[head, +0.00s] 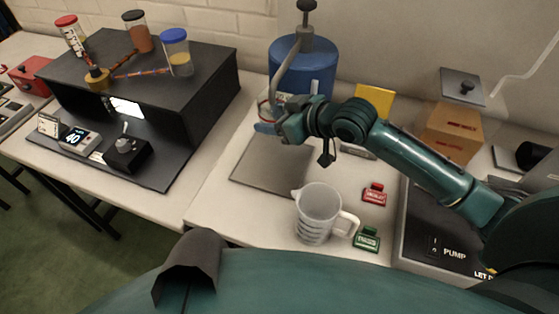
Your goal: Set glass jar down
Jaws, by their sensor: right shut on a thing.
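My right gripper (272,122) is in front of the blue cylinder, above the back part of the grey plate (262,172). It is shut on a small, mostly hidden thing. A thin reddish rim and a pale see-through part show at the fingers, and I take this for the glass jar (264,108). Its shape and tilt cannot be made out. I cannot tell whether it touches the plate. My left gripper is not in view.
A clear measuring jug (316,212) stands near the front edge. Red (374,194) and green (367,239) tags lie beside it. The blue cylinder (305,68) stands behind. A black box (150,70) bears lidded jars at left. The plate's front is clear.

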